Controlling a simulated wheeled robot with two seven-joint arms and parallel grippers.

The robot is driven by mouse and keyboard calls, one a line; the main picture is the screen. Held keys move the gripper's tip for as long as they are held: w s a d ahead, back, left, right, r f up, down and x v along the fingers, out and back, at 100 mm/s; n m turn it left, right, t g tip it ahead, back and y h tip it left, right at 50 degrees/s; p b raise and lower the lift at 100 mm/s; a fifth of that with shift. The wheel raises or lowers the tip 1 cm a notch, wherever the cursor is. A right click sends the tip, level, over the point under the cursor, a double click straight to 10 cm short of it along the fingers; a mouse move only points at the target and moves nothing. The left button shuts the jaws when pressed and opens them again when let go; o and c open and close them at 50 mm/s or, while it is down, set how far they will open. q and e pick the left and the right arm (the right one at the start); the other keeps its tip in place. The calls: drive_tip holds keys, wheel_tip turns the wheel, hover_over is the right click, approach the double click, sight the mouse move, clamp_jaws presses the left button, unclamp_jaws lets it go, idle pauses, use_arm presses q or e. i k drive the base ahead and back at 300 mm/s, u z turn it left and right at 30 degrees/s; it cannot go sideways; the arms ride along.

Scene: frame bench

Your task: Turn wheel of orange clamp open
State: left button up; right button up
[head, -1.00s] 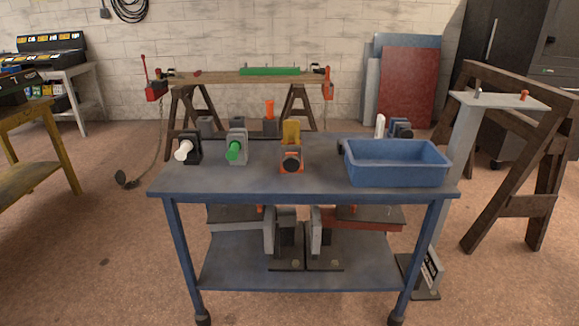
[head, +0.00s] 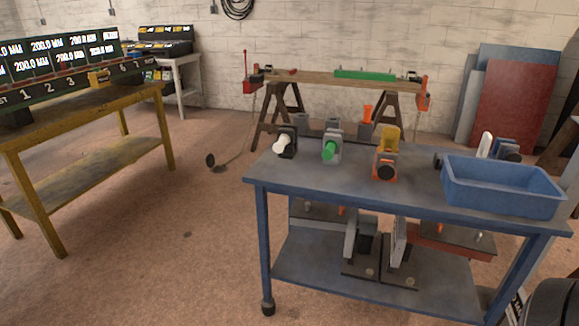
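The orange clamp (head: 386,165) stands on the blue bench (head: 290,180), right of the green-handled and white-handled clamps. It has an orange body with a yellow block rising behind. Whether the clamp is open or closed cannot be told from here. Neither of my grippers shows in the head view.
A yellow table (head: 140,140) stands left. Open floor (head: 180,250) lies between them.

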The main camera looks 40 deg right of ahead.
sight(385, 171)
drive_tip(key=u, duration=0.2)
drive_tip(key=i, duration=2.7)
drive_tip(key=z, duration=3.3)
